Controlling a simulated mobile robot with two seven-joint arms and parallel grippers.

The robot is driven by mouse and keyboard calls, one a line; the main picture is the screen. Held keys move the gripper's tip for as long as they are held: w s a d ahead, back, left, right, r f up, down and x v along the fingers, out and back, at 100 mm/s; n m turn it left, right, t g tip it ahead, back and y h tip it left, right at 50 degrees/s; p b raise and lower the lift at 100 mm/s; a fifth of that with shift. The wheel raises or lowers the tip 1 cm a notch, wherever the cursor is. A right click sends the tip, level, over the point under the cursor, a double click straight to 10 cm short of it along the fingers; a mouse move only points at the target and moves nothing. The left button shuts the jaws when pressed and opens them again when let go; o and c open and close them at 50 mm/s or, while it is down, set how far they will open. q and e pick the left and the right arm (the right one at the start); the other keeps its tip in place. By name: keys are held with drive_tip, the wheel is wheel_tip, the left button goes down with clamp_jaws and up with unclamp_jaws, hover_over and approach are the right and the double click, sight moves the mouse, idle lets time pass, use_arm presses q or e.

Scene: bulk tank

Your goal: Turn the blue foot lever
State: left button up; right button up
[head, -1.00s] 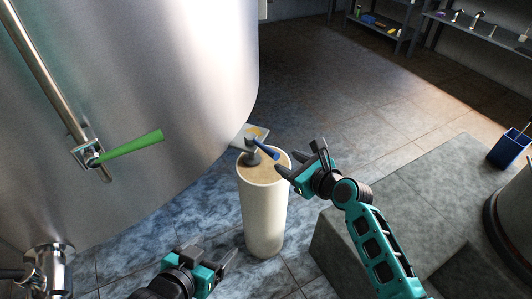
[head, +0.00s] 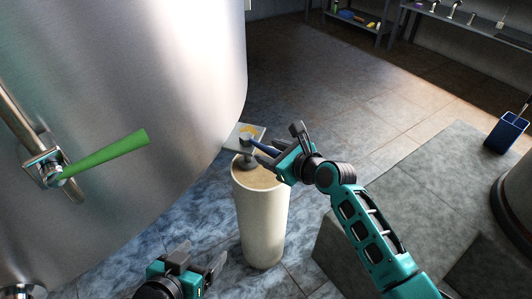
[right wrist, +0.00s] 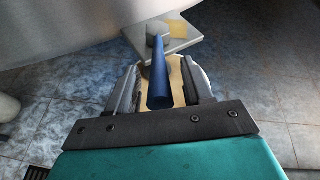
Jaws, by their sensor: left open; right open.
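In the right wrist view the blue lever (right wrist: 160,80) points toward my right gripper (right wrist: 158,85). The gripper's two fingers are open, one on each side of the lever, with gaps visible between them and it. In the head view my right gripper (head: 277,155) is at the lever's free end and partly covers it. My left gripper (head: 207,264) is open and empty, low at the bottom, left of the post.
The cream post (head: 262,220) stands next to the large steel tank (head: 150,70). A green lever (head: 105,153) sticks out from the tank's pipe at left. A grey block (head: 400,200) lies under my right arm. A blue bin (head: 505,135) stands at right.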

drive_tip(key=shift+w+a, duration=0.1)
drive_tip(key=shift+c, duration=0.3)
clamp_jaws()
idle(0.4)
